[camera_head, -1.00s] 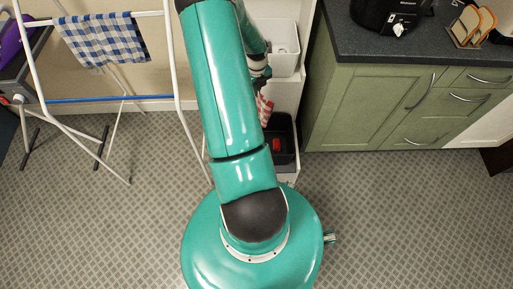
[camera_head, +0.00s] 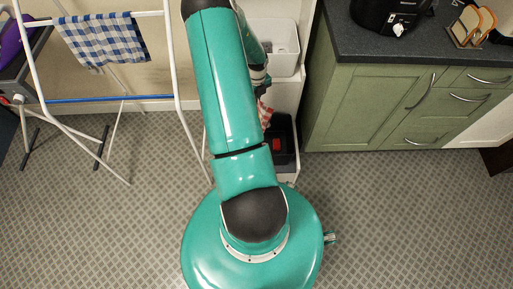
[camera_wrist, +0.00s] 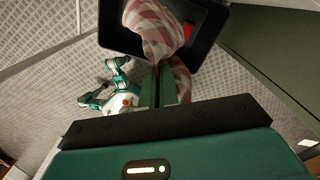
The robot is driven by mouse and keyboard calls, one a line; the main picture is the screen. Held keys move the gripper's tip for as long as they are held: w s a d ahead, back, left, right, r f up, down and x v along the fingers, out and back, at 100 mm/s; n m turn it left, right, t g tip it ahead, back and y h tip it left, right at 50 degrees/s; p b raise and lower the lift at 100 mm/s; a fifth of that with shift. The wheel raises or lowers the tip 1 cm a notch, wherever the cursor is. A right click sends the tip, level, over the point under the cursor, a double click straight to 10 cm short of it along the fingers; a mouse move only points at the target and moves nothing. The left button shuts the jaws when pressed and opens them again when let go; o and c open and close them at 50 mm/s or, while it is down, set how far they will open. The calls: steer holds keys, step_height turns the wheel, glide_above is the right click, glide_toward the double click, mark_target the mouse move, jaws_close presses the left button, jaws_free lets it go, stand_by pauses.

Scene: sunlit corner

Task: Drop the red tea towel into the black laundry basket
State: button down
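The red-and-white checked tea towel (camera_wrist: 155,28) hangs from my gripper (camera_wrist: 157,84) in the wrist view. The gripper fingers are shut on it, with cloth bulging out on both sides. The black laundry basket (camera_wrist: 113,30) lies beyond the towel, which overlaps its opening in that view. In the head view the towel (camera_head: 266,115) shows beside my arm, at the left of the black basket (camera_head: 291,136). My gripper (camera_head: 262,90) is partly hidden by my arm there. A small red thing (camera_head: 277,145) lies inside the basket.
The basket stands low in a white rack, below a white bin (camera_head: 272,45). Green cabinets (camera_head: 375,105) with a dark worktop stand close on the right. A white drying rack (camera_head: 178,75) with a blue checked cloth (camera_head: 103,40) stands on the left. The front floor is clear.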

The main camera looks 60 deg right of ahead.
step_height(320, 180, down, 27)
stand_by(1.0)
steer(key=c, duration=1)
jaws_free()
step_height(320, 180, up, 12)
steer(key=shift+s, duration=0.1)
stand_by(0.3)
